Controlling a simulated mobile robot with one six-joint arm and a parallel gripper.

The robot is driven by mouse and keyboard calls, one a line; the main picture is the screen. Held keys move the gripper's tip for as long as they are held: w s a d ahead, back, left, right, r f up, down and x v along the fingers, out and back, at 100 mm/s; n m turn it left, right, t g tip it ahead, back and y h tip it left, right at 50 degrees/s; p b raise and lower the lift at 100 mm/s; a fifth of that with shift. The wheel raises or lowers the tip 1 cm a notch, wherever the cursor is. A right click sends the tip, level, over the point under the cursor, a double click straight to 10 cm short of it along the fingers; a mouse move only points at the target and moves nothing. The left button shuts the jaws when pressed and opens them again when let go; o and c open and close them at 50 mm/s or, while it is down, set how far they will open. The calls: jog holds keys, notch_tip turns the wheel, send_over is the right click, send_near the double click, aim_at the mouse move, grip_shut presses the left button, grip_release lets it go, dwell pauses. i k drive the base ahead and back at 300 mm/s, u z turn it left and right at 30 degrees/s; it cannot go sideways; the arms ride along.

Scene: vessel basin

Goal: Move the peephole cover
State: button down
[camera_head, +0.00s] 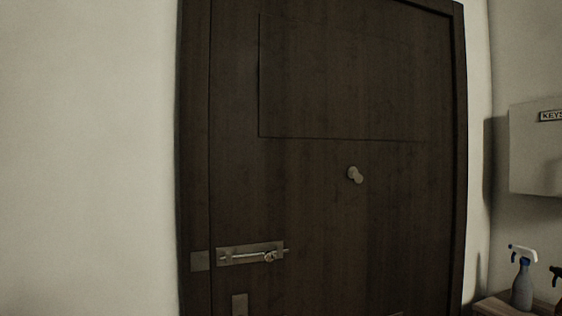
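The peephole cover (355,175) is a small pale metal piece on the dark wooden door (310,200), right of the door's middle. It shows as two overlapping rounded parts, one at the upper left and one at the lower right. I cannot tell whether the peephole itself is covered. My gripper is not in view.
A metal slide bolt (250,254) is on the door's lower left, with another metal plate (240,304) below it. At right, a grey key box (536,148) hangs on the wall above a wooden surface (497,306) with a spray bottle (522,284). The space before the door looks clear.

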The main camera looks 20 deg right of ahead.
aim_at(352, 172)
jog(key=z, duration=0.25)
jog(key=i, duration=0.9)
jog(key=z, duration=0.5)
